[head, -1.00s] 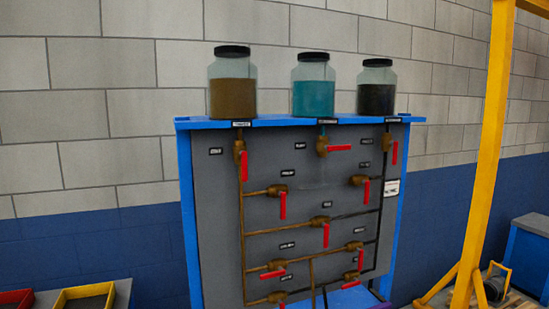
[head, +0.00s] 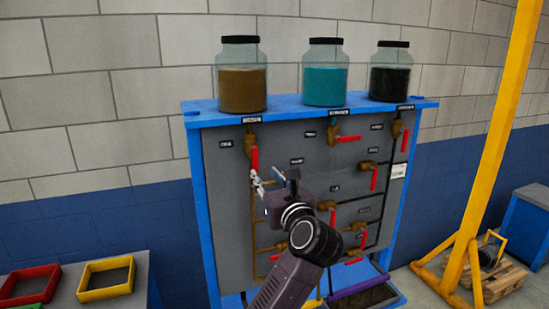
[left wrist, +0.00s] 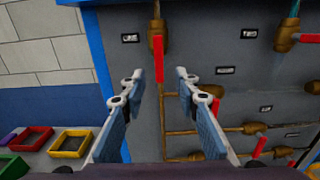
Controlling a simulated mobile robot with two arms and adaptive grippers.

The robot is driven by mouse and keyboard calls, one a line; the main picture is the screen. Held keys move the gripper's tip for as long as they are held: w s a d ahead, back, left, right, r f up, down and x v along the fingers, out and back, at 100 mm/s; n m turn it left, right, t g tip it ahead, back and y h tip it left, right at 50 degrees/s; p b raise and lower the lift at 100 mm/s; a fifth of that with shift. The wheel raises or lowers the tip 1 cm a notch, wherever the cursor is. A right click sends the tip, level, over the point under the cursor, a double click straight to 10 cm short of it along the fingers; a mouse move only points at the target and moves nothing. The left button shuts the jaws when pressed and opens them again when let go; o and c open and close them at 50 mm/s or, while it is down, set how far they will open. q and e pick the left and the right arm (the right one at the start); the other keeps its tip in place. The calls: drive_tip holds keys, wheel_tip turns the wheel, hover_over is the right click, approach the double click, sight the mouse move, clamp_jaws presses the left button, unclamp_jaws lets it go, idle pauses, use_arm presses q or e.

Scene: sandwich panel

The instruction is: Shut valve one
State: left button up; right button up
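The labels are too small to read, so I cannot tell which valve is number one. The upper-left brass valve (head: 251,138) sits under the brown jar, and its red handle (head: 254,157) hangs straight down along the pipe. The handle also shows in the left wrist view (left wrist: 158,58). My left gripper (head: 266,178) is open and empty, just below and in front of this handle. In the left wrist view, the handle's lower end appears between the spread fingertips (left wrist: 159,75); contact cannot be told. My left arm hides some lower valves. My right gripper is not in view.
The grey panel (head: 222,190) in a blue frame carries several other valves, including one with a sideways red handle (head: 349,138). Three jars stand on top. Red and yellow bins (head: 105,293) sit at lower left; a yellow post (head: 497,130) stands right.

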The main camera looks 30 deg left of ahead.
sight(256, 164)
use_arm(q)
drive_tip(key=p+x, duration=0.3)
drive_tip(key=x, duration=0.4)
drive_tip(key=shift+w+a+p, duration=0.15)
drive_tip(key=shift+a+p, duration=0.2)
drive_tip(key=shift+c, duration=0.4)
clamp_jaws()
